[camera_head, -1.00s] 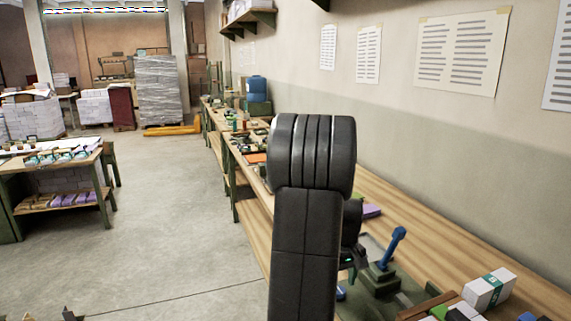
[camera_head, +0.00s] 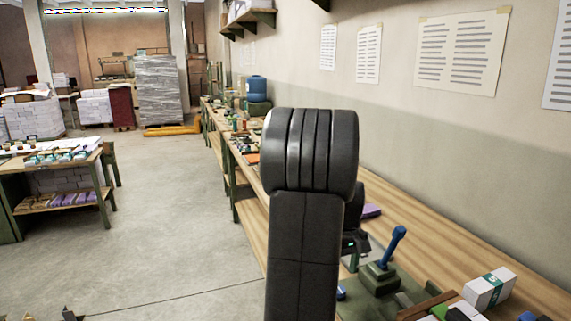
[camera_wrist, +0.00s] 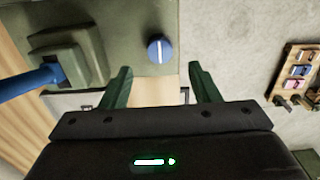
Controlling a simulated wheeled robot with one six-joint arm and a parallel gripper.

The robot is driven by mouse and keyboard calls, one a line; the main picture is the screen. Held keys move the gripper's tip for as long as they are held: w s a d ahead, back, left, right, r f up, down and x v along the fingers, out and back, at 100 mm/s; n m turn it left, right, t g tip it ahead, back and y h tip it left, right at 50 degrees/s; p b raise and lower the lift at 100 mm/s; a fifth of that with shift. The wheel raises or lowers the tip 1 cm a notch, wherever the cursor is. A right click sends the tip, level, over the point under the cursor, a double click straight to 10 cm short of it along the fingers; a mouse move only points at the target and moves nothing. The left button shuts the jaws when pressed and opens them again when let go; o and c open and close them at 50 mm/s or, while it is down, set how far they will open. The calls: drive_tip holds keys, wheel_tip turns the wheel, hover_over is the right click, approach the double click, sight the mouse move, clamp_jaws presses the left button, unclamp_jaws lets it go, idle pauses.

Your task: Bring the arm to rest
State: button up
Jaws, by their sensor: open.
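My gripper (camera_wrist: 157,88) shows in the wrist view with its two green fingers apart and nothing between them. It is over the green base (camera_wrist: 130,20) of a bench device, near the bench edge. A round blue knob (camera_wrist: 160,49) with a white line lies just beyond the fingertips, apart from them. A blue lever (camera_wrist: 30,82) on a green block (camera_wrist: 75,55) is to the left. In the head view my dark arm stands upright in the middle and hides part of the bench; the gripper fingers are not clearly visible there.
The wooden bench (camera_head: 440,235) runs along the right wall. The blue lever (camera_head: 396,243) stands right of my arm, with a white stack (camera_head: 489,289) farther right. A table (camera_head: 60,165) with paper stacks is at the left. The concrete floor (camera_head: 180,220) between is clear.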

wheel_tip(320, 180, down, 6)
drive_tip(key=shift+r, duration=0.2)
drive_tip(key=shift+f, duration=0.3)
drive_tip(key=m+p, duration=0.1)
drive_tip(key=m, duration=0.4)
drive_tip(key=shift+r, duration=0.1)
drive_tip(key=m+p, duration=0.1)
drive_tip(key=m, duration=0.3)
drive_tip(key=shift+m, duration=0.3)
drive_tip(key=m+p, duration=0.1)
drive_tip(key=m, duration=0.4)
drive_tip(key=shift+p, duration=0.35)
drive_tip(key=shift+m+p, duration=0.5)
drive_tip(key=shift+m, duration=1.2)
drive_tip(key=shift+s, duration=0.1)
